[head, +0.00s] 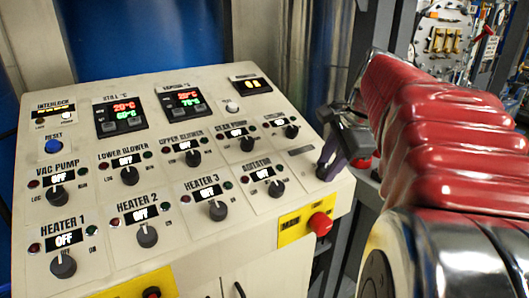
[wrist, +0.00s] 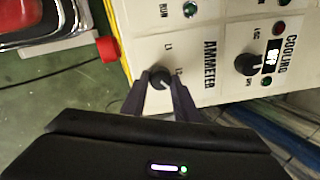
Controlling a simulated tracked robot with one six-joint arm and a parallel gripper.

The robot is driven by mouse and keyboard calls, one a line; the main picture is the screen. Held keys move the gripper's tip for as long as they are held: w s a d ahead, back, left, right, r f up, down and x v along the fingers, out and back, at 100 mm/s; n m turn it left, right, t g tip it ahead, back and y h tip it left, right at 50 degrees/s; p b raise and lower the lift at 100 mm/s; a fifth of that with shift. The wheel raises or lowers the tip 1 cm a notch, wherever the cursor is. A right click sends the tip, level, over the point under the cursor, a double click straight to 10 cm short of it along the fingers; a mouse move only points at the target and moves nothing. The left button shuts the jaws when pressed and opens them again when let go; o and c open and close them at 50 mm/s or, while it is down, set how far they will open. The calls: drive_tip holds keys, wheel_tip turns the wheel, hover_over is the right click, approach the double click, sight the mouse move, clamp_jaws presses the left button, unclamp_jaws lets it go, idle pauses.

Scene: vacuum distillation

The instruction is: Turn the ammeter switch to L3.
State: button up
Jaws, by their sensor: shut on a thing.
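The ammeter switch is a round dark knob (wrist: 159,76) on the cream panel, beside the printed word AMMETER in the wrist view. An L1 label stands above the knob and another L label, partly hidden, to its right. My gripper (wrist: 160,88) has its two dark fingers on either side of the knob and is shut on it. Which label the knob points at is too small to tell. In the head view my gripper (head: 331,158) reaches down to the right edge of the panel and mostly hides the switch.
The cooling knob (wrist: 247,65) is to the right of the ammeter in the wrist view. A red emergency button (head: 320,223) on a yellow plate sits on the panel's front face. Several heater, blower and pump knobs fill the panel to the left.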

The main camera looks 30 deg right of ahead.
drive_tip(key=shift+m, duration=0.9)
drive_tip(key=o, duration=1.1)
drive_tip(key=shift+c, duration=0.2)
drive_tip(key=shift+s+r, duration=0.1)
drive_tip(key=v, duration=1.3)
drive_tip(key=shift+r, duration=0.2)
drive_tip(key=shift+s, duration=0.2)
